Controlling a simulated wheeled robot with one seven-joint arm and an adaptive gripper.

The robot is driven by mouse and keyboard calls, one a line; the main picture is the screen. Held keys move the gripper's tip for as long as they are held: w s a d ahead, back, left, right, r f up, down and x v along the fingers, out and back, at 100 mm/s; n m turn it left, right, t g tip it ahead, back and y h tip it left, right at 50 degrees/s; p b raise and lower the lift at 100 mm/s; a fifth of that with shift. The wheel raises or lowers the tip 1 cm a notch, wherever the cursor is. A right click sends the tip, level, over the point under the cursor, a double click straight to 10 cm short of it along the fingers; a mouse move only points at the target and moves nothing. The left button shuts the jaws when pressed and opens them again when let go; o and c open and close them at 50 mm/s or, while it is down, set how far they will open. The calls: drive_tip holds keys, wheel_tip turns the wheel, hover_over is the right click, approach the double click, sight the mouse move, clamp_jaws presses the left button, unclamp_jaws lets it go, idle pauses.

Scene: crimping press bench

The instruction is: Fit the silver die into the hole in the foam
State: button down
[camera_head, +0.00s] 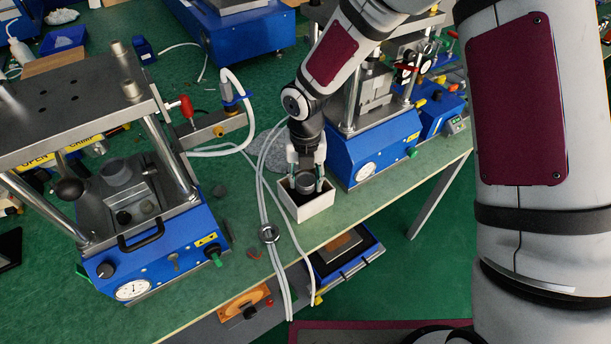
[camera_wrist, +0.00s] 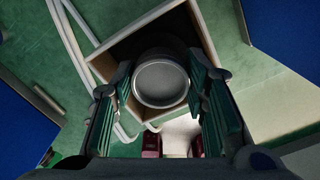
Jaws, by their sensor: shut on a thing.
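The silver die (camera_head: 305,183), a round grey cylinder, is held between the two fingers of my gripper (camera_head: 306,176). In the wrist view my gripper (camera_wrist: 162,84) is shut on the die (camera_wrist: 160,82), whose flat round top faces the camera. The die is at the mouth of a small white open box (camera_head: 309,210), whose pale rim also shows in the wrist view (camera_wrist: 122,42). The inside of the box is dark. The foam's hole is not visible, hidden by the die and shadow. I cannot tell whether the die touches the foam.
A blue press (camera_head: 372,146) stands close to the right of the box. A larger press (camera_head: 150,254) stands at left. The green bench's front edge is close below the box.

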sight(306, 180)
drive_tip(key=shift+f+b, duration=0.4)
drive_tip(key=shift+f, duration=0.35)
drive_tip(key=c, duration=0.9)
unclamp_jaws()
drive_tip(key=shift+o, duration=0.2)
wheel_tip(306, 180, up, 12)
